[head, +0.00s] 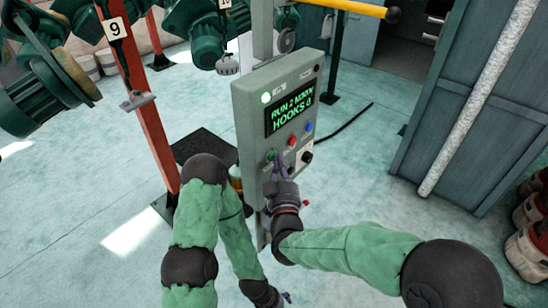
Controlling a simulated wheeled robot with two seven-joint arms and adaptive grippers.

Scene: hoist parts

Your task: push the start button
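A grey control box (250,120) stands on a post in the middle of the head view. Its screen (289,113) reads "RUN 2 M/MIN, HOOKS 0" in green. A green button (271,155), a red button (292,141) and a blue button (309,127) sit below the screen. Their labels are too small to read. My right gripper (279,168) is at the lower front of the box, its fingertips right by the green button; contact cannot be told. My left gripper (286,297) hangs low at the bottom edge, mostly hidden and away from the box.
A black knob (306,157) is close to the right of my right gripper. A green lamp (266,98) is lit on the box. An orange post (140,100) marked 9 and green hoists (45,90) stand left. A grey cabinet (455,125) stands right.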

